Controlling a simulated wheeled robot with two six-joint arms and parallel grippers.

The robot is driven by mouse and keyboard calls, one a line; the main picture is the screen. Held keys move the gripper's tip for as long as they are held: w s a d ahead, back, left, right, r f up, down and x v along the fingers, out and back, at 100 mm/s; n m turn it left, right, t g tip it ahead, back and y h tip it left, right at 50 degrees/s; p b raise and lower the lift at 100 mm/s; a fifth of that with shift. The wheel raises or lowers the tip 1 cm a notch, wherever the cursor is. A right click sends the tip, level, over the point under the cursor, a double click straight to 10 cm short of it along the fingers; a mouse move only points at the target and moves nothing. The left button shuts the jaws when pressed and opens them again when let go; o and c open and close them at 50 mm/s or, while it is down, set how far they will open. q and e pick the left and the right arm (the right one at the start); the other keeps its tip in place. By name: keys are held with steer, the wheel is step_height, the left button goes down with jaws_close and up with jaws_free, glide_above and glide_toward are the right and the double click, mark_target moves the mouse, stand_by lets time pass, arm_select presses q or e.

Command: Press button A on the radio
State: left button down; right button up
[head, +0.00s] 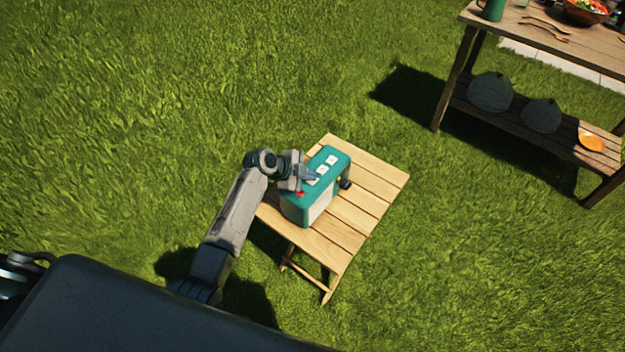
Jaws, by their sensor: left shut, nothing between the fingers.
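The teal radio (322,198) stands upright on a small slatted wooden table (365,205). Its top carries white buttons in a row, and their letters are too small to read. A red spot shows near the top's near end, and a black knob sticks out on the right side. My left gripper (312,176) is shut and empty, coming in from the left over the radio's top. Its tips are at the white button nearest to me and partly cover it. Whether they touch it I cannot tell. My right gripper is not in view.
A larger wooden table (545,40) stands at the upper right, with a green mug (493,9), a bowl (584,12) and wooden utensils. Its lower shelf holds two dark rounded objects and an orange plate (591,141). Open grass surrounds the small table.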

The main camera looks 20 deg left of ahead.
arm_select(q)
steer(key=shift+r+p, duration=0.5)
steer(key=shift+r, duration=0.25)
steer(key=shift+r+p, duration=1.75)
steer(key=shift+r, duration=0.75)
